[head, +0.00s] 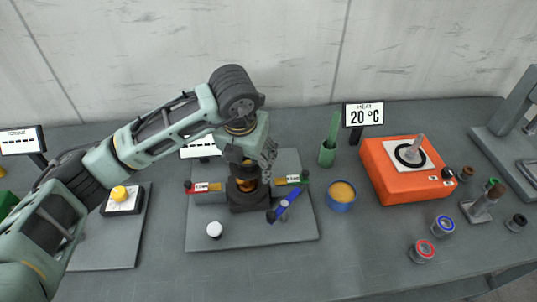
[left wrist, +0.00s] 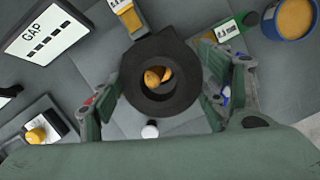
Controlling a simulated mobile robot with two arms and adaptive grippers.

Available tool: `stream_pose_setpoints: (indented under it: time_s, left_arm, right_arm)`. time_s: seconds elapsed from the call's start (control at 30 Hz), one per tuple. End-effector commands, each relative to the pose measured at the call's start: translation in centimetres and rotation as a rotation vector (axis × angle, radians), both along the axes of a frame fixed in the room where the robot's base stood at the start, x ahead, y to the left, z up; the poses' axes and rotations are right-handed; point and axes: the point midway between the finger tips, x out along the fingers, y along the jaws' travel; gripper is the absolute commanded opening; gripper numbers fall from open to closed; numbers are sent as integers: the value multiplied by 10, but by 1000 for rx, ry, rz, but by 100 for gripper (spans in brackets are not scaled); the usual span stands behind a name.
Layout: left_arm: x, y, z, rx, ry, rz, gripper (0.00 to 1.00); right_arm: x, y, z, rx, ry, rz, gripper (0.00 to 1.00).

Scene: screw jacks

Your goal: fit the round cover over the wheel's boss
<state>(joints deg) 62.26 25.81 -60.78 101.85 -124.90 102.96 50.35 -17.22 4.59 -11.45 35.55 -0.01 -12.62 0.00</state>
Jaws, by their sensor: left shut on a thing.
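My left gripper (head: 254,160) reaches down over the dark jack (head: 250,202) on the grey board. In the left wrist view its fingers (left wrist: 165,95) stand on both sides of a black ring-shaped piece (left wrist: 185,75) and seem to press on it. Brass-coloured parts (left wrist: 153,78) show through its central hole. Brass (head: 246,185) also shows below the fingers in the head view. I cannot tell whether the black piece is the round cover or the wheel; the fingers hide much of it. A small white round piece (head: 214,230) lies at the board's front. My right gripper is not in view.
Red-ended (head: 203,187) and green-ended (head: 291,180) labelled blocks flank the jack. A blue-handled piece (head: 289,200) lies close on the right. A blue tub (head: 341,195), green cup (head: 327,154) and orange heater (head: 405,178) stand further right. The front right of the board is clear.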

Motion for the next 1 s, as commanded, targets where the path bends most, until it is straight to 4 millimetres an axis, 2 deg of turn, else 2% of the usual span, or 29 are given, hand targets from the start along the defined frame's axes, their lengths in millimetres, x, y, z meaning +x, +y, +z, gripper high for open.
stream_pose_setpoints:
  time_s: [0.17,0.47,1.0]
  left_arm:
    - [3,10,-4,4,-28,11,27]
    - [2,9,-16,5,-25,11,27]
    - [2,9,-49,4,-25,10,27]
  right_arm:
    - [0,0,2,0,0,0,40]
    - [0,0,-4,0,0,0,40]
    - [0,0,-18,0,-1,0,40]
